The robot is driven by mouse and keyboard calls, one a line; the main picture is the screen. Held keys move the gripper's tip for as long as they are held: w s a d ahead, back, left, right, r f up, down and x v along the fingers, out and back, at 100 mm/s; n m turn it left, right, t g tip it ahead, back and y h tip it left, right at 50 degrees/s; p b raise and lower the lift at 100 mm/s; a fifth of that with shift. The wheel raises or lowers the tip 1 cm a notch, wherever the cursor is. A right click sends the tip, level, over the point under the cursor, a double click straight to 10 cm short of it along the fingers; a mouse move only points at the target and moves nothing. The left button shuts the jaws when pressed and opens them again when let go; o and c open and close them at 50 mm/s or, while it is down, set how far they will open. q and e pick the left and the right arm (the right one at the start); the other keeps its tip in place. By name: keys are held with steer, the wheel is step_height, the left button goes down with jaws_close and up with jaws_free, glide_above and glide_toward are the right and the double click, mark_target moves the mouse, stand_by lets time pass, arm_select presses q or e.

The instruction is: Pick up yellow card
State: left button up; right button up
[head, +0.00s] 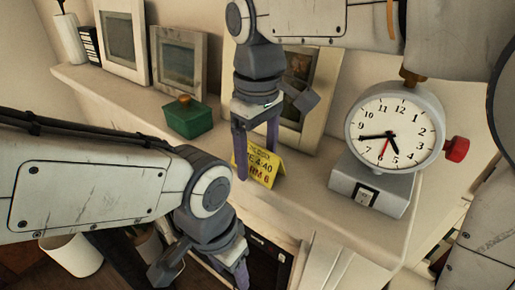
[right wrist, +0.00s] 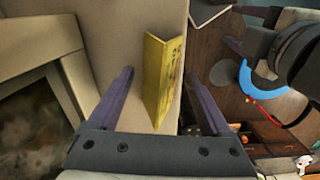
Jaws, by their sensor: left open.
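The yellow card (head: 265,172) stands folded like a tent on the shelf, with dark and red print. My right gripper (head: 256,162) comes down over it from above, its purple fingers spread. In the right wrist view the card (right wrist: 163,80) stands between the two open fingers (right wrist: 158,95), nearer the right one. I cannot tell whether that finger touches it. In the head view the gripper hides part of the card. My left gripper (head: 230,272) is open and empty, below the shelf at the bottom edge, partly cut off.
A grey clock (head: 395,130) with a red knob stands on the shelf right of the card. A green box (head: 188,118) and picture frames (head: 179,65) stand to the left and behind. A white cylindrical container (head: 72,255) is below at left. The shelf front is clear.

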steer(key=c, duration=1.1)
steer(key=shift+r, duration=0.1)
